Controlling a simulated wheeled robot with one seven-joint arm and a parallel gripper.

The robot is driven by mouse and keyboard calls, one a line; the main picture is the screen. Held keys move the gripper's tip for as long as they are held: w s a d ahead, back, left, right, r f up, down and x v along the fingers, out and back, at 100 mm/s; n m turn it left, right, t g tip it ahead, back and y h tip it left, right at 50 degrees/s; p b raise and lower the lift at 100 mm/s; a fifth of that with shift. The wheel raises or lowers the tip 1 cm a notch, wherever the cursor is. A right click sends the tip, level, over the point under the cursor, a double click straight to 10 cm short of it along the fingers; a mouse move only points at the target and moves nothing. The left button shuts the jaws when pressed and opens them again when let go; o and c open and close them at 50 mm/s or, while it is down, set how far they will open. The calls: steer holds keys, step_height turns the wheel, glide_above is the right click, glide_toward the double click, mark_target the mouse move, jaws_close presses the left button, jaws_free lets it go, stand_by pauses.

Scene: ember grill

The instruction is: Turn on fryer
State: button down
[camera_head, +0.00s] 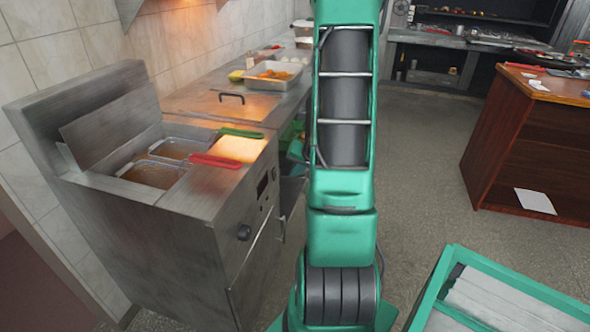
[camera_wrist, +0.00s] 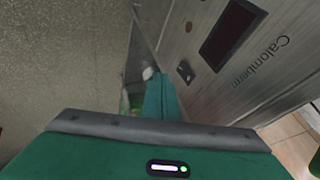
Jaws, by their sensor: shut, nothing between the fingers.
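The steel fryer (camera_head: 200,235) stands at the left in the head view, with two oil-filled wells in its top. My arm hides part of the head view.
A red handle (camera_head: 215,161) and a green handle (camera_head: 241,133) lie on the fryer top. A counter with a food tray (camera_head: 272,76) continues behind. A wooden counter (camera_head: 530,140) stands right, and a teal-rimmed bin (camera_head: 520,287) is at the lower right. Grey floor between is open.

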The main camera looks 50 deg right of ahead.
mark_target(276, 176)
steer(key=w+f, duration=0.4)
steer(key=w, duration=0.2)
steer(key=shift+a, duration=0.4)
steer(key=shift+w+a+f, duration=0.1)
steer(key=shift+w, duration=0.1)
steer(key=shift+r, duration=0.85)
